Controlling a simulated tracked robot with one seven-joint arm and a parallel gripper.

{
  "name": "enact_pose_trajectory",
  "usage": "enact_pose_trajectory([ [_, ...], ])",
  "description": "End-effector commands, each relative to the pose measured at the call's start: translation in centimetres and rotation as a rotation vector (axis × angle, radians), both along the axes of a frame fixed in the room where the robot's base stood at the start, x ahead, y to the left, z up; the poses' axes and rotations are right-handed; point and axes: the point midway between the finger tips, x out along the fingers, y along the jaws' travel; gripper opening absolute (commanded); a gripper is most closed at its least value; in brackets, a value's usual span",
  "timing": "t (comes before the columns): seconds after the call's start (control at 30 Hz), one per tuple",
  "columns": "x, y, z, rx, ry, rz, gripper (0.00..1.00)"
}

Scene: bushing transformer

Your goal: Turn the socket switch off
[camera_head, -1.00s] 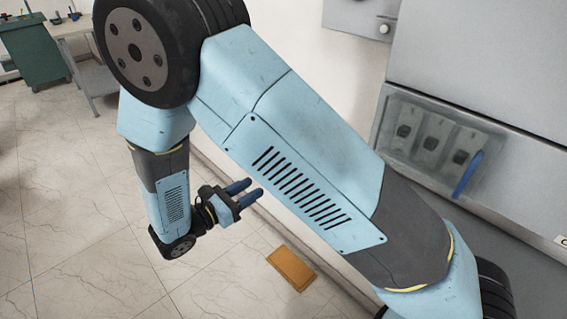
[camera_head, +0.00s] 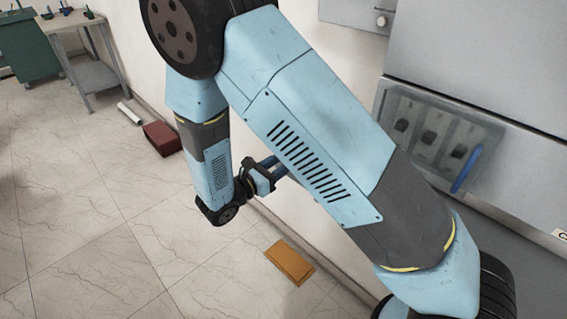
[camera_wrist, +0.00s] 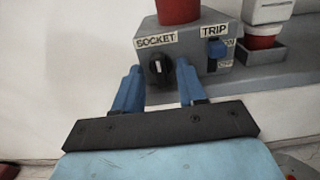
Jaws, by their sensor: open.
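The socket switch (camera_wrist: 159,72) is a round black knob with a white mark that looks roughly upright. It sits on a grey box (camera_wrist: 190,44) below a white SOCKET label (camera_wrist: 156,42) in the wrist view. My gripper (camera_wrist: 158,92) is open, its two blue fingers one on each side of the knob in the picture. The fingers look empty, and I cannot tell whether they touch the knob. In the head view my gripper (camera_head: 276,165) points toward the wall, partly hidden behind my arm; the socket switch does not show there.
A blue TRIP switch (camera_wrist: 216,52) is right of the knob, below its TRIP label (camera_wrist: 214,31). Red parts (camera_wrist: 178,10) stand above the box and on its right. A grey cabinet (camera_head: 480,65) is at right in the head view. An orange block (camera_head: 289,262) lies on the floor.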

Motion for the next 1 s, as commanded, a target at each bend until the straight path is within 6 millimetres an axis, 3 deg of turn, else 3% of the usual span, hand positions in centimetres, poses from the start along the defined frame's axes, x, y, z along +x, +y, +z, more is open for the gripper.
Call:
enact_pose_trajectory([
  [0.43,0.74,-0.7,0.02,0.0,0.0,-0.001,0.4],
  [0.87,0.76,-0.73,0.02,0.0,0.0,-0.002,0.0],
  [1.0,0.8,-0.99,0.02,-0.004,0.002,-0.005,0.0],
])
